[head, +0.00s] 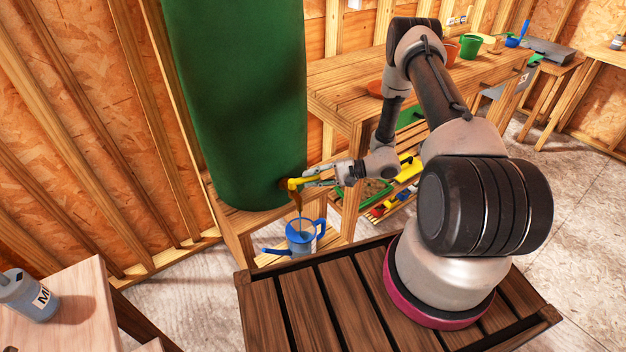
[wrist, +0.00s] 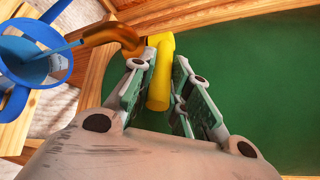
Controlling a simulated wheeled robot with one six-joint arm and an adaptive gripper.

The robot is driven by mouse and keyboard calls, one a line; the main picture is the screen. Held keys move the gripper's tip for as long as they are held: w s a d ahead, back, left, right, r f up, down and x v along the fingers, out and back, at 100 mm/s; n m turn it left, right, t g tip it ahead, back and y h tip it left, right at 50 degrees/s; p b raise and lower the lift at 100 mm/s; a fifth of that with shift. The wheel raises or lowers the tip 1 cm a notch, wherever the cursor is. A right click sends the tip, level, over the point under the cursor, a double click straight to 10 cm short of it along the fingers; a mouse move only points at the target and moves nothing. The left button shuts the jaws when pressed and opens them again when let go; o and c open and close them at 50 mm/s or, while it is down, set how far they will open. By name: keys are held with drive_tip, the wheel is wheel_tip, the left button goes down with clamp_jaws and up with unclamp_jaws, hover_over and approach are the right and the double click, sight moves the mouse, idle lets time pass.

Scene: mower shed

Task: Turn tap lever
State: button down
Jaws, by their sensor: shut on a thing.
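A yellow tap lever (head: 293,183) sits on a copper-brown tap (head: 297,197) low on the front of a tall green barrel (head: 238,100). My gripper (head: 308,180) reaches it from the right and is shut on the lever. In the wrist view the yellow lever (wrist: 159,85) lies between the two fingers of my gripper (wrist: 160,78). The tap's spout (wrist: 112,36) curves left there. A thin blue stream, looking like water, runs from the spout into a blue watering can (head: 300,238), which also shows in the wrist view (wrist: 62,65).
The barrel stands on a wooden stand (head: 230,225); the can is below the spout. A workbench (head: 335,90) with pots is behind my arm, with coloured items on its lower shelf. A grey bottle (head: 28,297) stands on a table at front left.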

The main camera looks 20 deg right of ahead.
drive_tip(key=c, duration=1.3)
unclamp_jaws()
drive_tip(key=shift+c, duration=0.2)
drive_tip(key=v, duration=1.2)
drive_tip(key=shift+s, duration=0.1)
